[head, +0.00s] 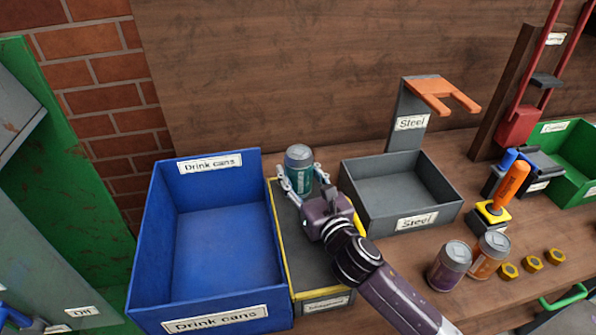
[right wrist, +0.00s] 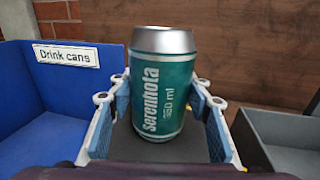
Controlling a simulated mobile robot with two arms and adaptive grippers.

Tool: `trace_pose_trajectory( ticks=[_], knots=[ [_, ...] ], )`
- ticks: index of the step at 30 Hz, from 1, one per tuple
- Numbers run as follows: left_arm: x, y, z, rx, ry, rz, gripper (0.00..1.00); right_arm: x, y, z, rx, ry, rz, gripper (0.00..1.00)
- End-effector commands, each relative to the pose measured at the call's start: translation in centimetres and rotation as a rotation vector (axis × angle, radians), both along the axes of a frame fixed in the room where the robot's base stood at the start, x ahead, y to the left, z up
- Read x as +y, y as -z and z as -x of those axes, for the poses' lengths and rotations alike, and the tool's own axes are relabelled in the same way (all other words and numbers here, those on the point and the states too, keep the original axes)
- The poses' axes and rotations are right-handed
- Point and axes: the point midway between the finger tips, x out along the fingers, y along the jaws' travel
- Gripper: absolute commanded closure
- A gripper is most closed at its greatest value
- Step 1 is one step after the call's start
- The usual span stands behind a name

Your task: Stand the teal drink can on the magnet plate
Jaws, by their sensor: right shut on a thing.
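The teal drink can (head: 299,172) is upright at the far end of a dark plate with yellow edges (head: 320,262), which lies between the blue crate and the grey bin. I take this to be the magnet plate; its front label is too small to read. My right gripper (head: 298,185) is shut on the can, one finger on each side. In the right wrist view the can (right wrist: 163,85) stands upright between the fingers (right wrist: 160,110), over the dark surface. I cannot tell whether its base touches. My left gripper is not in view.
The blue drink cans crate (head: 262,200) is close on the left, empty. The grey steel bin (head: 440,207) is on the right, below an orange fork (head: 440,92). A purple can (head: 449,268), an orange can (head: 490,256) and brass nuts (head: 532,263) stand at front right.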

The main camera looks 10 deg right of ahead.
Motion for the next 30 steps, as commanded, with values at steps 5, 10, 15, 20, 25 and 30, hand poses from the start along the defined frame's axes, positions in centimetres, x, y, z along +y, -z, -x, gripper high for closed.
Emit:
trace_pose_trajectory(
  ticks=[5, 10, 15, 20, 25, 30],
  knots=[
    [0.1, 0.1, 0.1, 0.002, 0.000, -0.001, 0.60, 0.0, 0.1, 0.0, -0.001, 0.000, 0.000, 0.40],
    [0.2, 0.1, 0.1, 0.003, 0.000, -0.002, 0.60, 0.0, 0.1, 0.0, -0.001, 0.000, 0.000, 0.37],
    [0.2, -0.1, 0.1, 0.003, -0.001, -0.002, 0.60, 0.0, -0.2, 0.0, -0.001, 0.000, 0.000, 0.37],
    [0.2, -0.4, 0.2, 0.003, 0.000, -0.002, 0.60, -0.3, -0.2, 1.4, 0.002, -0.001, 0.001, 0.37],
    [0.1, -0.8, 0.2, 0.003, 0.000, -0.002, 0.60, -0.9, -0.1, 4.6, 0.003, -0.001, 0.001, 0.37],
    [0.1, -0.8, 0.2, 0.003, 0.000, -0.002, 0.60, -1.5, 0.0, 7.8, 0.003, -0.001, 0.001, 0.37]
  ],
)
